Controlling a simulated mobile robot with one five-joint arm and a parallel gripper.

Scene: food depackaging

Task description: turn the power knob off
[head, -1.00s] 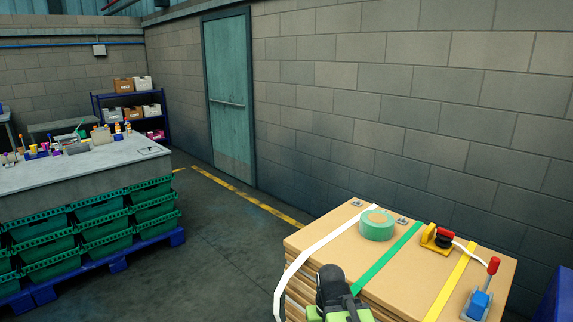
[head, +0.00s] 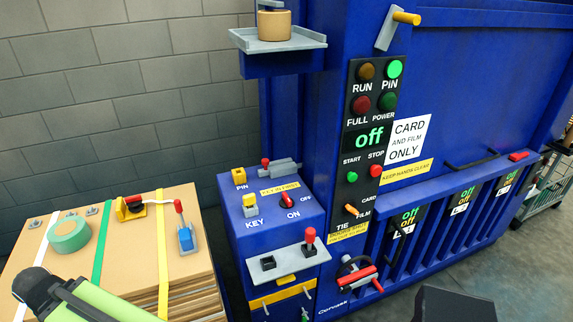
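The red power knob (head: 286,199) sits on the sloped top of the blue control box (head: 262,245), between the KEY label and the ON and OFF labels. Its red handle is tilted up and to the right; which label it points at I cannot tell for sure. On the tall panel (head: 372,100) the display (head: 369,138) reads "off" in green. The lamp over POWER (head: 387,102) looks dark green. A lime and black part of my arm shows at the lower left, far from the knob; my gripper's fingers are not visible.
A strapped cardboard stack (head: 130,250) with green tape (head: 69,233) and red-handled tools stands left of the control box. On the box are a yellow-topped key piece (head: 250,204) and a red-knobbed bolt (head: 280,165); a red-knobbed lever (head: 309,240) is on its front shelf.

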